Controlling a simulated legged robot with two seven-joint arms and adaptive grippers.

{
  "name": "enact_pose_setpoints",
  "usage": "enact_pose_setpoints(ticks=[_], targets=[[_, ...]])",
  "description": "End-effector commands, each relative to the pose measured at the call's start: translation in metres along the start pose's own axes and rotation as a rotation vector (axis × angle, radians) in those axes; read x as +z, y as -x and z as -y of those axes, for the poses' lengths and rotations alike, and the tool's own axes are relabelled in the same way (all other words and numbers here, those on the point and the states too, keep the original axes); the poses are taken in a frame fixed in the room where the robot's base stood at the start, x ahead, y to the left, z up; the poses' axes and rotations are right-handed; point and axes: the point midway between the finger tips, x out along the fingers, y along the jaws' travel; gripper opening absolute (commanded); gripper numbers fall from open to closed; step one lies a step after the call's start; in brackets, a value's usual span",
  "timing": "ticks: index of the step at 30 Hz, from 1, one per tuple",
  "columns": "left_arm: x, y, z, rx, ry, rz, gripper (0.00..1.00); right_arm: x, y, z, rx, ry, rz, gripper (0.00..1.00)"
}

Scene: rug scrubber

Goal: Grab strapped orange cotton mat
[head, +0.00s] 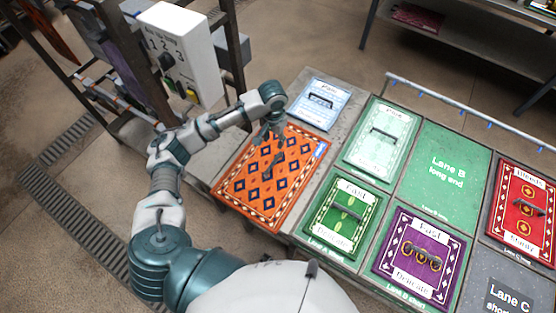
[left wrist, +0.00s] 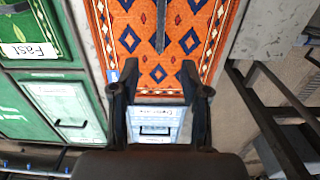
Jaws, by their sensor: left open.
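The orange mat (head: 243,190) has dark blue diamonds and a cream-and-red border. It lies flat on the grey table, left of the green lane. A dark strap (head: 273,165) stands up along its middle. In the left wrist view the mat (left wrist: 191,42) fills the upper middle, and its strap (left wrist: 160,28) points toward the fingers. My left gripper (head: 267,137) is open and empty above the mat's far end, apart from the strap. Its two fingers (left wrist: 159,78) are spread in the left wrist view. My right gripper is not in view.
A pale blue mat (head: 323,97) lies beyond the orange one. Light green (head: 376,149), dark green (head: 340,228), purple (head: 394,252) and red (head: 530,197) mats lie to the right. A white control box (head: 189,45) with a dial and a dark-framed rack stand at the left.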

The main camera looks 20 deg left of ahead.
Motion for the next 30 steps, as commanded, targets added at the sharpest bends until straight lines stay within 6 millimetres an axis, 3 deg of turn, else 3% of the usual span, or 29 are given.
enact_pose_setpoints(ticks=[12, 20, 30], targets=[[-0.001, -0.096, 0.004, 0.002, 0.001, 0.006, 0.46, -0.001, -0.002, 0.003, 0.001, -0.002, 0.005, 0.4], [-0.001, -0.118, 0.001, 0.0, -0.001, 0.003, 0.46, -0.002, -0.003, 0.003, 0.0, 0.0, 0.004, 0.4], [-0.002, -0.165, 0.0, 0.002, 0.0, 0.004, 0.46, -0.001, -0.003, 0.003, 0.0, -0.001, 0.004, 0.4]])
